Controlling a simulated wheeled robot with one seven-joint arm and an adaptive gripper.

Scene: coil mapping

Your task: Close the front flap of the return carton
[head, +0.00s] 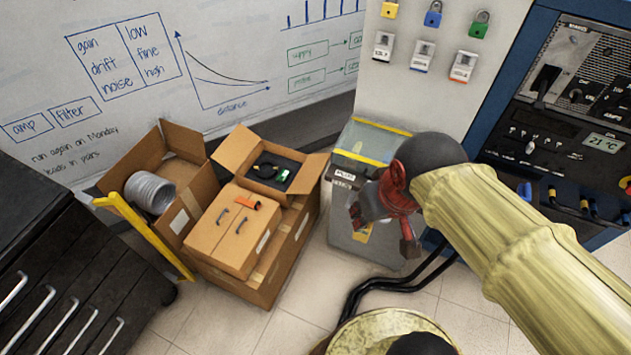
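An open brown carton (296,208) stands on a larger box at the middle left and looks like the return carton. Its left flap (236,150) and right flap (308,173) stand spread outward. Inside is a dark insert (273,167) with a small device with green on it. The carton's front side is partly hidden by a brown box with two dark handles (225,235), so I cannot make out its front flap clearly.
Another open carton (190,218) holds a silver duct coil (150,192). An orange piece (248,203) lies near the handled box. A yellow rail (148,236) and dark drawers (60,270) stand left. The grey bin (345,225) is right. Black cables (385,285) cross the floor.

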